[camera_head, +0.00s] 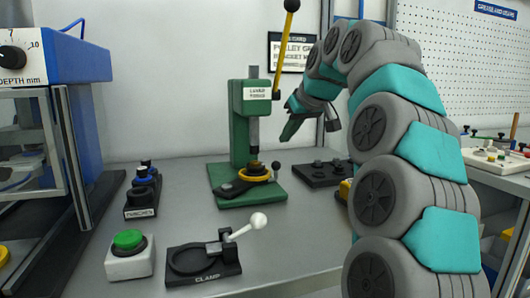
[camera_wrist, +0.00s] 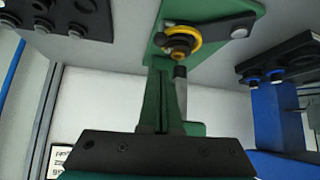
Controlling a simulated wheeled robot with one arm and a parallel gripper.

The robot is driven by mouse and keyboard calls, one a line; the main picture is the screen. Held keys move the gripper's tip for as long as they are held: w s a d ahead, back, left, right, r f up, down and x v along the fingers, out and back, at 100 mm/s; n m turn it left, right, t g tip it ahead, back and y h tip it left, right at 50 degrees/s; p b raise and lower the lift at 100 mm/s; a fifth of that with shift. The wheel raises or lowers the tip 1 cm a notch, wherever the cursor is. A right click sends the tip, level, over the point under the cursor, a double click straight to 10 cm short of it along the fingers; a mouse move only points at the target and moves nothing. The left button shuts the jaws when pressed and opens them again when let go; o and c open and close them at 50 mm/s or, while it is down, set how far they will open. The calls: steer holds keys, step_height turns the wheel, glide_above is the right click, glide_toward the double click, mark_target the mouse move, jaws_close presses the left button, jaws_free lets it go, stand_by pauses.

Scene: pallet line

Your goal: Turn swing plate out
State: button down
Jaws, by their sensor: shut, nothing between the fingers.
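The black swing plate (camera_head: 234,188) lies low on the green base of the lever press (camera_head: 240,130), with a yellow ring (camera_head: 257,174) at its inner end under the ram. A small black ball knob (camera_head: 276,166) stands just right of the ring. In the wrist view the swing plate (camera_wrist: 217,29) runs from the yellow ring (camera_wrist: 194,49) to a grey round pivot near the base's edge. My gripper (camera_head: 288,132) is shut and empty, pointing down-left in the air right of the press. It is apart from the plate and above its level.
A black clamp (camera_head: 205,263) with a white ball handle and a green button box (camera_head: 129,256) stand at the front. A punch rack (camera_head: 143,193) is at left. A dark tray (camera_head: 322,173) lies right of the press. The yellow press lever (camera_head: 285,50) rises beside my gripper.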

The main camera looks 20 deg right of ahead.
stand_by(0.3)
steer(key=p+x, duration=0.1)
steer(key=x, duration=0.9)
steer(key=shift+s, duration=0.15)
steer(key=shift+s+b, duration=0.2)
steer(key=shift+b, duration=0.15)
